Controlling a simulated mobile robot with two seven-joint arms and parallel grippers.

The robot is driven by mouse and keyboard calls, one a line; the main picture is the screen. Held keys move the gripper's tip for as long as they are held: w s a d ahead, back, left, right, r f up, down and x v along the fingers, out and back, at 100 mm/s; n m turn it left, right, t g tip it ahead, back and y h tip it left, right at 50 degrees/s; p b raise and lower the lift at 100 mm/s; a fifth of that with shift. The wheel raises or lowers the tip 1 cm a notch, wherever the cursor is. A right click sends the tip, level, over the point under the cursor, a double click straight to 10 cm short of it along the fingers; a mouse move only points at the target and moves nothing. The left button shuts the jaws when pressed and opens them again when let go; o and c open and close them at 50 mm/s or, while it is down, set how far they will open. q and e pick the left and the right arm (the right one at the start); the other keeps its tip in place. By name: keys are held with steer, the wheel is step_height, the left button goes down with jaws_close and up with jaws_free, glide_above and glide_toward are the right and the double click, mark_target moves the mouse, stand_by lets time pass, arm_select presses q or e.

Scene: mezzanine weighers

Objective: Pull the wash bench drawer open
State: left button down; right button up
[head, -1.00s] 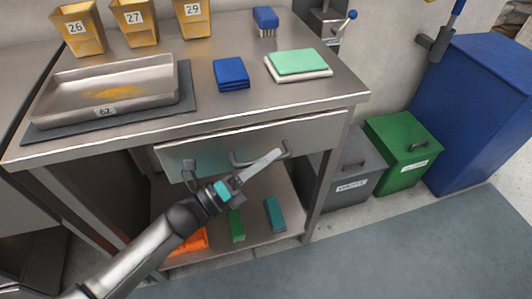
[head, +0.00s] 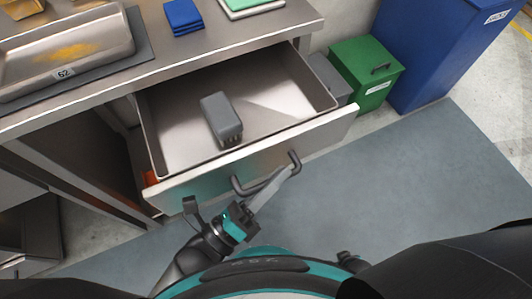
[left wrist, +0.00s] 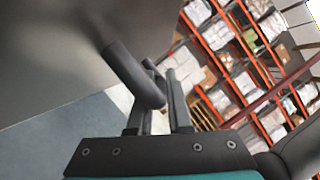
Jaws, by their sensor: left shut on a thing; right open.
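The wash bench drawer (head: 315,133) stands well open, its metal inside showing in the head view. A grey block-like object with a bristly end (head: 221,117) lies in it. The dark bar handle (head: 294,161) is on the drawer front. My left gripper (head: 281,176) is shut on the handle, its fingers partly hiding the bar. In the left wrist view the handle (left wrist: 135,75) runs down to the fingers (left wrist: 163,88). My right gripper cannot be made out.
The bench top holds a metal tray marked 62 (head: 122,50), blue folded cloths (head: 183,17) and a green and white stack (head: 250,6). Green (head: 365,70) and blue (head: 430,45) bins stand right. The floor (head: 420,170) right of the drawer is clear.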

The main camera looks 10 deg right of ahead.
arm_select(q)
steer(key=shift+s+d, duration=0.2)
steer(key=shift+s, duration=0.4)
steer(key=c, duration=0.8)
jaws_free()
steer(key=shift+c, duration=0.2)
steer(key=v, duration=1.5)
steer(key=shift+a+f, duration=0.1)
steer(key=shift+f, duration=0.05)
